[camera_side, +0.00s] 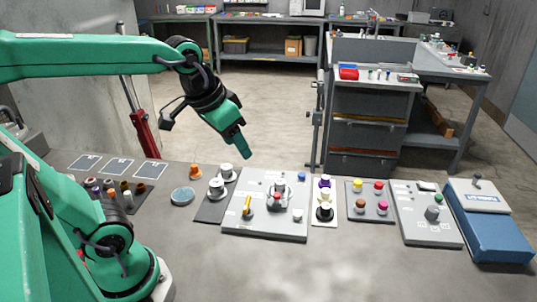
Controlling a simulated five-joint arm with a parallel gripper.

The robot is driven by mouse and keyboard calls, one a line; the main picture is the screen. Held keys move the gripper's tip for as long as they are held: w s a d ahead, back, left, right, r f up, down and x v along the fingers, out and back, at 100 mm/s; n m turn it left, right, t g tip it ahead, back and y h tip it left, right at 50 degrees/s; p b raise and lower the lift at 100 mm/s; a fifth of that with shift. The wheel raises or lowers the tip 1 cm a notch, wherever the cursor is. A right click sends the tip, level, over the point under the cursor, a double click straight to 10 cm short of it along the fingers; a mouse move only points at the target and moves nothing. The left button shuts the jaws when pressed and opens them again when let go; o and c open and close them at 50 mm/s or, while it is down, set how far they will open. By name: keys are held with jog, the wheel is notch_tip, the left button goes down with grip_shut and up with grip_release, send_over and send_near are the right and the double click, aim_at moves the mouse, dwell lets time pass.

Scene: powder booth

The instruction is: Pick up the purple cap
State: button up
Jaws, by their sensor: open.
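A small purple cap (324,182) sits at the far end of a narrow white plate (318,223), right of the large grey panel. A white cap (323,196) and a black one (324,211) stand in line nearer the camera on the same plate. My gripper (247,156) is open and hangs in the air, tilted down and to the right. It is left of the purple cap and apart from it. The gap between its fingers is too small to make out here.
The grey panel (240,229) with knobs and a yellow lever lies between. To the right are a plate with several coloured knobs (386,217), another control panel (450,240) and a blue box (495,248). The front of the table (330,275) is clear.

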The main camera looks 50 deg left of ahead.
jog(key=w+g, duration=0.1)
jog(key=w, duration=1)
jog(key=g, duration=0.4)
send_over(325, 177)
notch_tip(325, 177, down, 16)
jog(key=shift+s+d+f, duration=0.1)
jog(key=shift+d+f, duration=0.05)
jog(key=shift+f, duration=0.1)
jog(key=shift+w+f, duration=0.2)
jog(key=shift+f, duration=1.5)
jog(key=shift+f, duration=0.1)
jog(key=shift+s+f, duration=0.1)
jog(key=shift+f, duration=2.4)
